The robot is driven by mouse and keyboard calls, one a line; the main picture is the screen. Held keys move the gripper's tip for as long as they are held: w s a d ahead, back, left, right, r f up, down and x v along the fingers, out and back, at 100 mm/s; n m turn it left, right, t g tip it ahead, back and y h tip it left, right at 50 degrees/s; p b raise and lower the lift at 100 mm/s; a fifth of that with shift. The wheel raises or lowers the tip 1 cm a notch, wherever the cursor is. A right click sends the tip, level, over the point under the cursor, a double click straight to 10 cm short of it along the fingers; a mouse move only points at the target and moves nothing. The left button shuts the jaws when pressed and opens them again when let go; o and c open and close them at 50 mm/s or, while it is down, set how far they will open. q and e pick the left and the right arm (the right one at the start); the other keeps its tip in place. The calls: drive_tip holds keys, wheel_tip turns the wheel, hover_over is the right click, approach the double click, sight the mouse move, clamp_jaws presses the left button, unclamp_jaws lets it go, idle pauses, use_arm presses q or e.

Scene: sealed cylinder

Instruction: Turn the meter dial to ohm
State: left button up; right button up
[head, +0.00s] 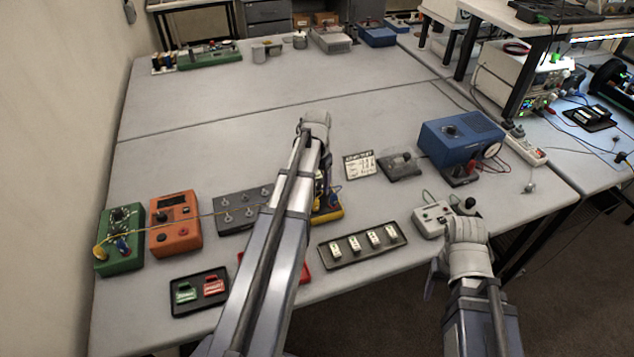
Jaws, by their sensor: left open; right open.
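An orange box (176,222), which looks like the meter, stands at the left of the bench. It has a dark display at the top and small round controls below it; its dial marks are too small to read. My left gripper (314,122) is at the end of the arm reaching over the middle of the bench, well to the right of the orange box. My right gripper (468,236) is at the front right, beside a small grey box. Both are open and away from the orange box; their fingers are mostly hidden by the wrists.
A green box (119,240) stands left of the orange box, with a yellow lead running right. A dark switch board (240,210), a black tray (200,291) with green and red tags, a white-block strip (363,244) and a blue box (460,138) surround the arms.

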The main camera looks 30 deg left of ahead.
sight(318, 187)
use_arm(q)
wheel_tip(318, 187, up, 8)
drive_tip(key=p, duration=0.7)
drive_tip(key=shift+f, duration=0.2)
drive_tip(key=shift+s+d, duration=0.1)
drive_tip(key=shift+d, duration=0.2)
drive_tip(key=s+d+f+m+b, duration=0.1)
drive_tip(key=s+d, duration=0.4)
drive_tip(key=d, duration=0.5)
drive_tip(key=s+d+f+m+b, duration=0.1)
drive_tip(key=s+d+f+b, duration=0.1)
drive_tip(key=s+d, duration=0.4)
drive_tip(key=s+d+f+m+y+b, duration=0.1)
drive_tip(key=s+d, duration=0.4)
drive_tip(key=d, duration=0.9)
drive_tip(key=shift+s+f+b, duration=0.2)
drive_tip(key=shift+f+b, duration=0.25)
drive_tip(key=shift+f, duration=0.1)
